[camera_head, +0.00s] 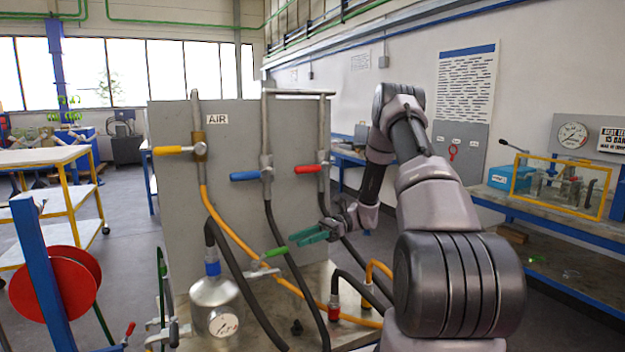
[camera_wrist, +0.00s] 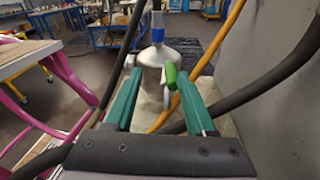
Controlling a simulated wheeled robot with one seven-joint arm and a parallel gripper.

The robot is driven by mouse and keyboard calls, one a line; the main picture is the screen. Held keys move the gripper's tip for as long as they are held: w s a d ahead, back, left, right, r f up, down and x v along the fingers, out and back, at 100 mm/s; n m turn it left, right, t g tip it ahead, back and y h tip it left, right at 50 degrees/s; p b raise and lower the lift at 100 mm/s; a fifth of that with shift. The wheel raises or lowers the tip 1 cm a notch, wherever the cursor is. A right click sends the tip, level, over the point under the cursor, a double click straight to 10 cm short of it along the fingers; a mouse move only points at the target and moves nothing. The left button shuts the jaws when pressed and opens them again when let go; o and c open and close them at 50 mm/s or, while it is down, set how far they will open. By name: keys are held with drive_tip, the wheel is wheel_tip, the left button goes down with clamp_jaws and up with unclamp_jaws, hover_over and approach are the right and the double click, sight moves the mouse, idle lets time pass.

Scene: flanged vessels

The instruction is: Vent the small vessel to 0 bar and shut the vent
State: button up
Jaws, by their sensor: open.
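The small silver vessel (camera_head: 213,302) with a blue collar stands on the bench at the lower left of the panel. Its round gauge (camera_head: 223,323) faces me; the reading is too small to tell. A green lever (camera_head: 272,253) points right from a fitting beside the vessel. My gripper (camera_head: 291,240) is open and empty just right of the lever's tip. In the wrist view the green lever (camera_wrist: 171,77) appears between the open green fingertips (camera_wrist: 159,74), nearer the right one, with the vessel (camera_wrist: 158,57) behind it. I cannot tell whether they touch.
The grey panel (camera_head: 230,125) carries yellow (camera_head: 172,150), blue (camera_head: 245,176) and red (camera_head: 306,169) valve handles. A yellow hose (camera_head: 230,228) and black hoses hang close around my gripper. A red reel (camera_head: 52,290) is at the left.

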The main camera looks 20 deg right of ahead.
sight(270, 255)
drive_tip(key=s+r+n+t+h, duration=0.1)
drive_tip(key=s+r+n+h, duration=0.3)
drive_tip(key=r, duration=0.6)
drive_tip(key=s+a+r+n+t+h, duration=0.1)
drive_tip(key=s+r+n+h, duration=0.3)
drive_tip(key=s+r, duration=0.5)
drive_tip(key=shift+r+n+t+h, duration=0.45)
drive_tip(key=shift+r+h, duration=0.6)
drive_tip(key=shift+h, duration=0.35)
